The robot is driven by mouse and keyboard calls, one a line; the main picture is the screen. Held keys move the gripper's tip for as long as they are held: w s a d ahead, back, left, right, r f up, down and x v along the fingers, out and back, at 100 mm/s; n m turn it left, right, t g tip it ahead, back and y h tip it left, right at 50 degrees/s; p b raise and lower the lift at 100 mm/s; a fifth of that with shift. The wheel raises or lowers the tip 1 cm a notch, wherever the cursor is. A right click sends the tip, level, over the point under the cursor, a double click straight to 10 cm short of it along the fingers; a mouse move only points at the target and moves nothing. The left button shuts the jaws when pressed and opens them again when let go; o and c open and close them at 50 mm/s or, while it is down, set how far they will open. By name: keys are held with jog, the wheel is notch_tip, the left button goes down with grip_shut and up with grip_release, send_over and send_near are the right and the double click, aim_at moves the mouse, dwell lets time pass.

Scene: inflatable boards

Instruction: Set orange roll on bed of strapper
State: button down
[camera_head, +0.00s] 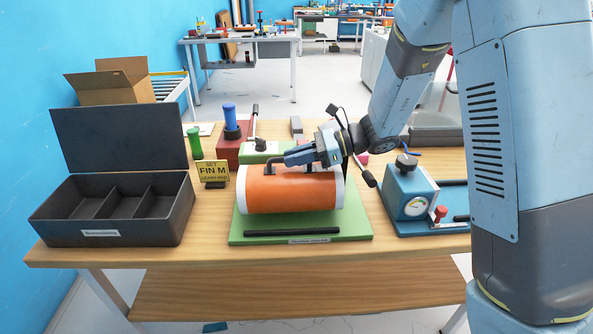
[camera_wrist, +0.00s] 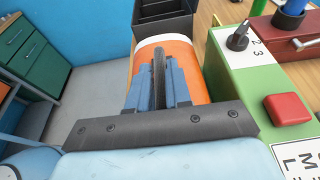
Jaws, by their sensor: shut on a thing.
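The orange roll (camera_head: 288,193), a cylinder with white ends and a black handle on top, lies level over the green bed of the strapper (camera_head: 360,226). I cannot tell whether it touches the bed or hangs slightly above it. A black bar (camera_head: 291,233) runs along the bed's front edge. My gripper (camera_head: 297,157) is above the roll, shut on its handle. In the wrist view, the fingers (camera_wrist: 157,88) flank the black handle, with the orange roll (camera_wrist: 194,62) beneath. The green strapper body with a red button (camera_wrist: 287,109) stands beside the roll. My fingers and wrist hide part of it.
A dark open-lidded box with compartments (camera_head: 112,233) stands left. A yellow sign (camera_head: 213,173) and a green-handled tool (camera_head: 194,144) are between. A blue gauge unit (camera_head: 407,192) stands right. A red block with a blue knob (camera_head: 231,130) is behind. The table's front edge is close.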

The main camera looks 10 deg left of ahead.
aim_at(307, 166)
jog(key=shift+f, duration=1.9)
jog(key=c, duration=1.1)
grip_release()
jog(key=shift+o, duration=0.2)
jog(key=v, duration=1.2)
jog(key=s+d+r+n+t+h, duration=0.4)
jog(key=s+d+r+n+h, duration=0.3)
jog(key=s+d, duration=0.3)
jog(key=s+d+r+n+t+h, duration=0.4)
jog(key=s+d+r+n+h, duration=0.3)
jog(key=s+d, duration=0.3)
jog(key=shift+s+d+r+n+t, duration=0.45)
jog(key=shift+d+n, duration=0.25)
jog(key=shift+d, duration=1.4)
